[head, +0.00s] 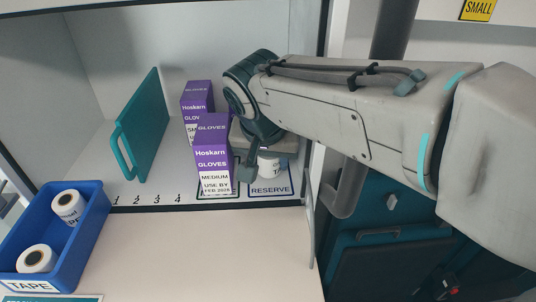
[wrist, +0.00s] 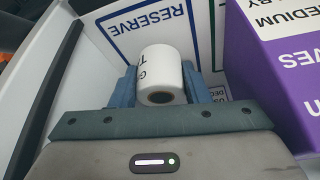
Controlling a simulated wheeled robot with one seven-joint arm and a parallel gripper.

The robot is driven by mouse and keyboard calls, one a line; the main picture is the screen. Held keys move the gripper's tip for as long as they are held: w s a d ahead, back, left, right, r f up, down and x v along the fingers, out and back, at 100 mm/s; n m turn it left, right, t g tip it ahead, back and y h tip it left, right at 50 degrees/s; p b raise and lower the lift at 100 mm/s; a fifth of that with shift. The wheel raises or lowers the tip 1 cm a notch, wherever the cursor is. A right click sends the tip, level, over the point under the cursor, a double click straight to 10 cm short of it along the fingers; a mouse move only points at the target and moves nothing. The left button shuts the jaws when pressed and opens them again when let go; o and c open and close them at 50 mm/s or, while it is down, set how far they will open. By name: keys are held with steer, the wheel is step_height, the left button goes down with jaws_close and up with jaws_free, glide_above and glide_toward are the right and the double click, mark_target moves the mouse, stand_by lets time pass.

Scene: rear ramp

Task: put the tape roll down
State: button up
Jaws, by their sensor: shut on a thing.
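The white tape roll (wrist: 162,65) sits between the two blue fingers of my gripper (wrist: 160,88) in the wrist view, with dark lettering on its side and its dark core facing the camera. My gripper is shut on it. In the head view the tape roll (head: 269,168) shows under my wrist, at the RESERVE outline (head: 284,190) on the shelf floor. My gripper (head: 258,172) is largely hidden by my wrist there. I cannot tell whether the roll touches the shelf.
Purple glove boxes (head: 212,160) stand just left of my gripper, one behind the other. A teal panel with a handle (head: 143,130) stands further left. A blue TAPE bin (head: 88,222) holding two rolls is at the lower left. Shelf floor between panel and boxes is clear.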

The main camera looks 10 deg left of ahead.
steer(key=shift+f, duration=0.25)
steer(key=shift+f, duration=0.15)
steer(key=o, duration=1)
steer(key=shift+c, duration=0.2)
steer(key=shift+r, duration=0.3)
steer(key=v, duration=0.7)
steer(key=shift+r+b, duration=0.15)
steer(key=shift+b, duration=0.2)
steer(key=shift+s, duration=0.15)
